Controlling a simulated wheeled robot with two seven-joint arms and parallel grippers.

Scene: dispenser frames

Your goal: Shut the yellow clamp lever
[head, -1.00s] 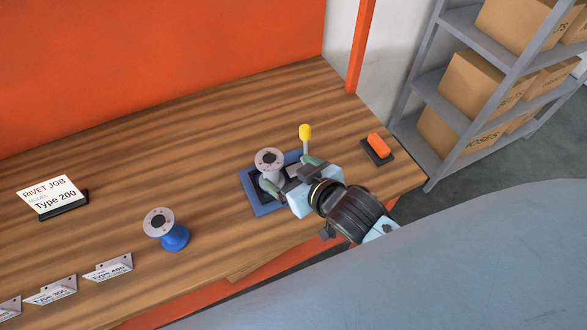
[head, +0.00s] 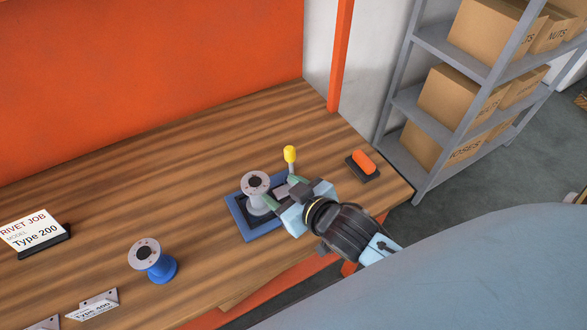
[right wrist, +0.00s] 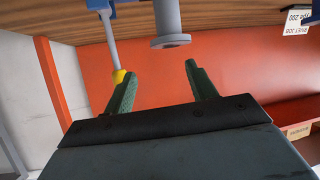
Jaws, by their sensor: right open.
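The yellow clamp lever (head: 290,155) stands upright at the back right of a blue fixture (head: 240,222) on the workbench. A grey flanged spool (head: 256,184) sits in the fixture. My right gripper (head: 280,192) is open over the fixture's right side, its green fingers pointing at the spool and the lever. In the right wrist view, the lever's yellow knob (right wrist: 119,76) is at the tip of the left-hand finger of my right gripper (right wrist: 157,78); whether they touch I cannot tell. The spool (right wrist: 168,25) shows ahead, beyond the gap between the fingers. My left gripper is not in view.
A blue spool with a grey top (head: 153,262) stands to the left, near a "Type 200" card (head: 36,233) and small label plates (head: 92,306). Bare wood lies behind the fixture. A shelf (head: 425,100) stands right.

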